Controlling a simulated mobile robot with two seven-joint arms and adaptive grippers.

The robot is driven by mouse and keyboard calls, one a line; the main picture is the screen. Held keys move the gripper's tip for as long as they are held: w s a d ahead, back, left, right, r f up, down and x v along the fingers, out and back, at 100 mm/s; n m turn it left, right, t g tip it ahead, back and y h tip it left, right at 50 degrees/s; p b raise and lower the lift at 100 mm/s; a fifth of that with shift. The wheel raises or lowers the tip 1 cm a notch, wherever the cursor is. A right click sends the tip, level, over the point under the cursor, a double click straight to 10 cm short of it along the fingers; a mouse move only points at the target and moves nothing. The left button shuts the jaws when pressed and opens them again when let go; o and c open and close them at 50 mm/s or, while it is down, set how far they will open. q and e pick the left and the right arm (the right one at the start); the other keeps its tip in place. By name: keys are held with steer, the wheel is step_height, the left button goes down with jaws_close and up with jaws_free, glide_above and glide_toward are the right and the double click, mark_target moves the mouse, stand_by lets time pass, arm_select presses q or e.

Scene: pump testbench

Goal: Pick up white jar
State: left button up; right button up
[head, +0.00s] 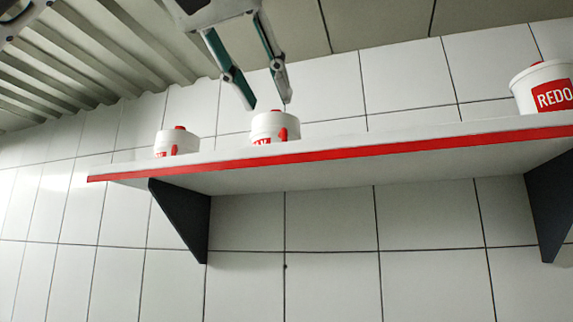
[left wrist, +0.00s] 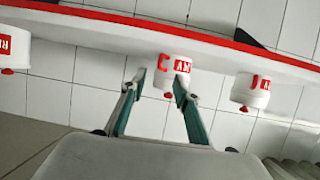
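Three white jars with red labels and red knobs stand upright on a white shelf. The middle white jar (head: 276,126) is below my left gripper (head: 268,104), which points down from the top of the head view. Its two fingers are spread apart with nothing between them. In the left wrist view the same jar (left wrist: 173,73) lies just beyond the open fingertips (left wrist: 157,84), nearer the right finger, which overlaps its edge. Whether that finger touches it I cannot tell. The shelf hides the jar's base in the head view.
The shelf (head: 350,150) has a red front edge and dark brackets. A smaller-looking white jar (head: 176,142) stands to the left, and a "REDO" jar (head: 543,88) far right. Between the middle and right jars the shelf is clear. A tiled wall (head: 410,85) is behind.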

mark_target(282, 132)
arm_select(q)
steer(key=p+x, duration=0.1)
steer(key=x, duration=0.6)
steer(key=shift+w+a+f+p, duration=0.1)
steer(key=shift+a+f+p, duration=0.1)
steer(key=shift+p, duration=0.15)
steer(key=shift+w+d+f, duration=0.1)
steer(key=shift+w, duration=0.1)
jaws_close()
arm_select(e)
steer(key=shift+s+d+f+g, duration=0.3)
steer(key=shift+s+d+f, duration=0.1)
steer(key=shift+s+d, duration=0.2)
